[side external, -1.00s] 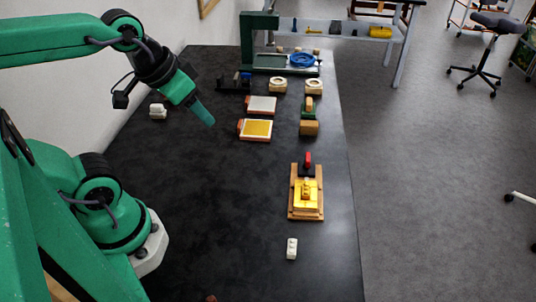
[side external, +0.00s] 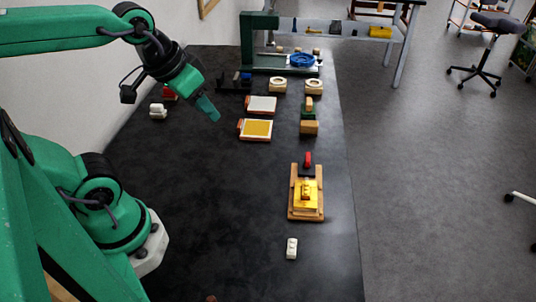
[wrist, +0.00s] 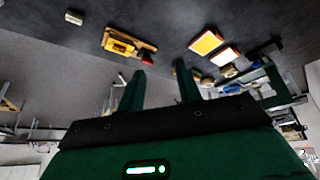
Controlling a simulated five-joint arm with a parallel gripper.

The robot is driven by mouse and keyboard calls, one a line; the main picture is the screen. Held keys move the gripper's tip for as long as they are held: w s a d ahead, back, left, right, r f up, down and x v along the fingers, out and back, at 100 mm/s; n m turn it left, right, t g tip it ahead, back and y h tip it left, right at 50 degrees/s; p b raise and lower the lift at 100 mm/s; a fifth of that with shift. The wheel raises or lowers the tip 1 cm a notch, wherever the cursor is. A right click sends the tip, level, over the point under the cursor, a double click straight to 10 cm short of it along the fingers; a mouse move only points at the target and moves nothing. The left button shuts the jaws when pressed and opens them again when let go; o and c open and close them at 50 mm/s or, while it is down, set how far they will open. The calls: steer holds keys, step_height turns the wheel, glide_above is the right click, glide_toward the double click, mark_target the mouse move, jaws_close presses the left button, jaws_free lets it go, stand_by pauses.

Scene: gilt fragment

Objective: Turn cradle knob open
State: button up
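The wooden cradle (side external: 292,205) lies on the right side of the dark table in the side view, with a yellow piece (side external: 313,197) in it. A red knob (side external: 308,158) stands on a dark mount at its far end. In the wrist view the cradle (wrist: 110,36) is at the upper left, with the red part (wrist: 147,61) at its right end. My gripper (side external: 208,108) is in the air over the left part of the table, well apart from the cradle. In the wrist view its two fingers (wrist: 160,80) are spread with nothing between them.
Two flat framed pads, one with a yellow top (side external: 257,128) and one with a pale top (side external: 262,104), lie right of my gripper. Two cream rings (side external: 278,86) and a green press with a blue dish (side external: 303,60) stand beyond. A white block (side external: 292,248) lies nearer. The table's middle front is clear.

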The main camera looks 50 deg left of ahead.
steer(key=w+d+n+g, duration=0.1)
steer(key=w+n, duration=0.1)
steer(key=w, duration=0.5)
steer(key=n+g, duration=0.4)
steer(key=n, duration=0.3)
glide_above(308, 156)
step_height(308, 156, down, 13)
steer(key=shift+f, duration=0.15)
steer(key=shift+f, duration=0.1)
steer(key=shift+f, duration=3.8)
jaws_close()
